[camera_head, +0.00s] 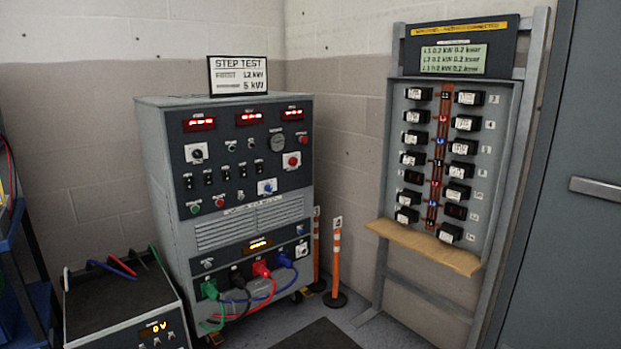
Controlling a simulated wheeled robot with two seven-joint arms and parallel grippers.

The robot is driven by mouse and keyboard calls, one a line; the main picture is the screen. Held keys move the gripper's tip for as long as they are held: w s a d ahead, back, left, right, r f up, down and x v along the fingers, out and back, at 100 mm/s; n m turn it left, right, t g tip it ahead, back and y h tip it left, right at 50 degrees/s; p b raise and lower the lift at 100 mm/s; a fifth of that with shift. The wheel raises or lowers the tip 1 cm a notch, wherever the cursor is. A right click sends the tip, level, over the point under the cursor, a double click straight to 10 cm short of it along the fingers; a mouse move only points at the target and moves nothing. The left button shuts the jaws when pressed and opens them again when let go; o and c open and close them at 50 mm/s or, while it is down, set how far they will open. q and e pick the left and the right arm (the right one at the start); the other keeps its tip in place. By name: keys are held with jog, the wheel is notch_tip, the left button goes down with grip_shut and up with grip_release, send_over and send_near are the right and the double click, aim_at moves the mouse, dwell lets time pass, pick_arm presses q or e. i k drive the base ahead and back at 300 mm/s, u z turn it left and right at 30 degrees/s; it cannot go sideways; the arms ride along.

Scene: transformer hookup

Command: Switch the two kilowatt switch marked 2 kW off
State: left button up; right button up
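A grey cabinet (168,190) with a dark front panel stands in the middle left. A row of small black toggle switches (208,178) sits on the left half of its panel. Their labels are too small to read, so I cannot tell which one is marked 2 kW or how each lever stands. Red number displays (199,124) glow along the top of the panel. Neither of my grippers is in view.
A step test sign (238,75) stands on the cabinet. Colored cables (262,272) plug in low on its front. A smaller box (125,305) is at lower left. Orange posts (336,262) and a breaker board (440,150) with a wooden shelf (425,246) stand right.

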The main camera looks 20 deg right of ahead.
aim_at(189, 184)
jog(key=z, duration=1.85)
jog(key=i, duration=0.2)
jog(key=u, duration=0.95)
jog(key=i, duration=0.95)
jog(key=u, duration=0.95)
jog(key=i, duration=0.3)
jog(key=u, duration=0.2)
